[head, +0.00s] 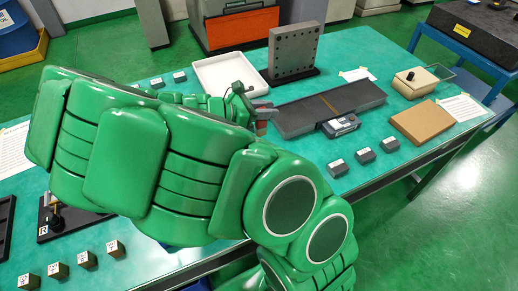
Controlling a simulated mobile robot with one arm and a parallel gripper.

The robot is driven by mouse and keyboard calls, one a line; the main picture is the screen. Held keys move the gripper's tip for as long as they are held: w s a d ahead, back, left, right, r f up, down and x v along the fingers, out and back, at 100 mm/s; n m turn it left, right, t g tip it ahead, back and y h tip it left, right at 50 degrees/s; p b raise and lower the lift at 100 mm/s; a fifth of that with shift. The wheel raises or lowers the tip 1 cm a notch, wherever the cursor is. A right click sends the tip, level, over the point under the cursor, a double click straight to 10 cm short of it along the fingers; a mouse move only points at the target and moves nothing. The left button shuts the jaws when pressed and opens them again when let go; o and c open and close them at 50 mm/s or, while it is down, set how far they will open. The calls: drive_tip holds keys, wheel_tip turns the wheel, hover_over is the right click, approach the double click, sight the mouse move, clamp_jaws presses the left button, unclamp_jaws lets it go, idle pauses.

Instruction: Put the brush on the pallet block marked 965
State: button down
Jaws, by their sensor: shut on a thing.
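My gripper (254,106) is past my green arm, above the teal table near the middle. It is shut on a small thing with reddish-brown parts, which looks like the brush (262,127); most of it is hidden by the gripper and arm.
A white tray (222,72) and an upright drilled plate (297,50) stand behind the gripper. A long dark plate (300,117) with a dark device (341,125) lies to the right. A brown slab (421,122) and a beige box (416,83) are farther right. My arm hides the table's middle left.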

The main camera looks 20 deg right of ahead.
sight(264, 127)
drive_tip(key=shift+w+a+t, duration=0.1)
drive_tip(key=shift+w+t, duration=0.2)
drive_tip(key=shift+w, duration=0.05)
drive_tip(key=shift+f, duration=3.9)
drive_tip(key=c, duration=0.9)
unclamp_jaws()
drive_tip(key=shift+f, duration=0.1)
drive_tip(key=shift+a, duration=0.1)
drive_tip(key=v, duration=1.2)
